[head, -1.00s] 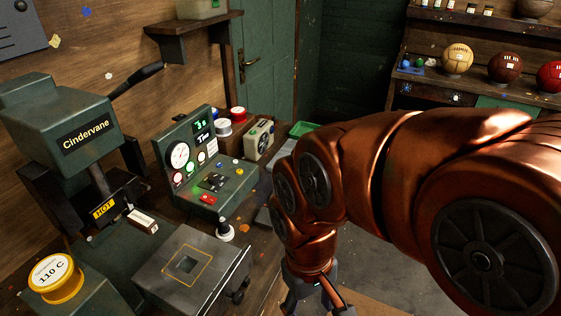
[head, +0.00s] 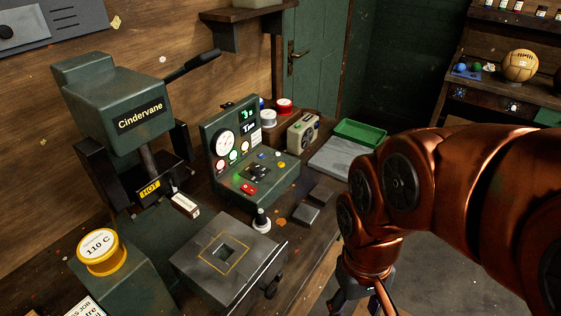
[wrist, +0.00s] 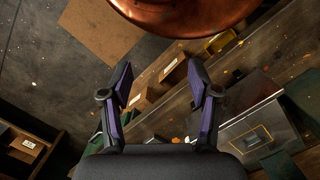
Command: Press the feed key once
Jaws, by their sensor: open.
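A green control box (head: 250,160) stands on the bench left of centre in the head view. It has a dial, a small lit display, round lit lamps and several coloured keys on its sloped top, including a red key (head: 248,188) and a dark key cluster (head: 256,171). Labels are too small to read, so I cannot tell which is the feed key. My gripper (wrist: 162,78) is open and empty in the wrist view, its two fingers spread and pointing up. In the head view my gripper (head: 362,290) hangs at the lower right, apart from the box, its fingertips partly cut off.
A green Cindervane press (head: 120,110) marked HOT stands left. A grey block with a square recess (head: 230,258) and a black-and-white knob (head: 261,222) sit in front. A yellow-lidded 110 C tin (head: 102,252) is lower left. A green tray (head: 360,133) lies behind. Open floor is right.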

